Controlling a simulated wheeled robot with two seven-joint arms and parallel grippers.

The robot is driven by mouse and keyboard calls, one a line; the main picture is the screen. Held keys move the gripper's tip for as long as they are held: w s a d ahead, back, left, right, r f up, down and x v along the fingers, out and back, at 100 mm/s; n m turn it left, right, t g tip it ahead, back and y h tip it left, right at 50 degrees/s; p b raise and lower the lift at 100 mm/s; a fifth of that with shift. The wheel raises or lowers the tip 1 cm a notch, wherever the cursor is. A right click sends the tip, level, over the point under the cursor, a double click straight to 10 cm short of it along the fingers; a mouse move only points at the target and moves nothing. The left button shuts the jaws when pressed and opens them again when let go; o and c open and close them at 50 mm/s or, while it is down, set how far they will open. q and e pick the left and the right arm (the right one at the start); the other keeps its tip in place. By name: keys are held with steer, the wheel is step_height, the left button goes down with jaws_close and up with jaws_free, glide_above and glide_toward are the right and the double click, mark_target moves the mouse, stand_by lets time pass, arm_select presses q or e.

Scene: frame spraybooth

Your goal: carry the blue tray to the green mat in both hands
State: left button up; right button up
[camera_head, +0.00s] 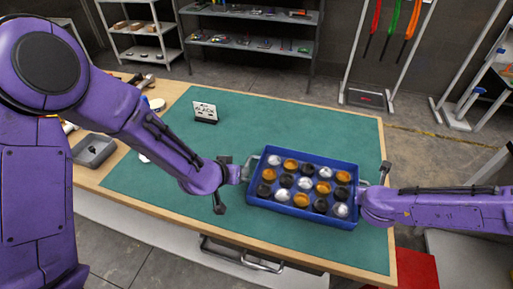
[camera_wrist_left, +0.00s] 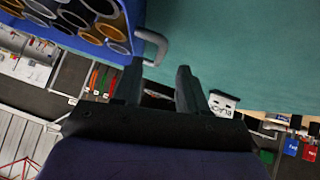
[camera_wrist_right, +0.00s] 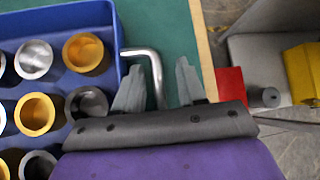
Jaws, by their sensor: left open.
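The blue tray (camera_head: 262,210) sits on or just above the right part of the large green mat (camera_head: 150,180) on the table; I cannot tell whether it touches. It holds rows of silver, orange and black cups. My left gripper (camera_head: 241,173) is open at the tray's left end. In the left wrist view the metal handle (camera_wrist_left: 162,45) lies just ahead of and between its fingers (camera_wrist_left: 157,80). My right gripper (camera_head: 371,183) is at the right end. In the right wrist view its fingers (camera_wrist_right: 158,80) stand apart on either side of the other handle (camera_wrist_right: 154,62).
A small white-and-black sign (camera_head: 205,112) stands on the mat's far left part. A grey bin (camera_head: 94,150) is at the table's left end. A red box (camera_head: 418,268) is beyond the right edge. Shelves (camera_head: 250,45) stand behind. The mat's middle far side is clear.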

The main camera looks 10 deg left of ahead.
arm_select(q)
steer(key=shift+v, duration=0.75)
arm_select(e)
steer(key=shift+a, duration=0.1)
arm_select(q)
steer(key=shift+s, duration=0.1)
arm_select(e)
steer(key=shift+s+r, duration=0.25)
steer(key=shift+r, duration=0.1)
arm_select(q)
steer(key=shift+a, duration=0.1)
arm_select(e)
steer(key=v, duration=1.1)
steer(key=shift+s, duration=0.15)
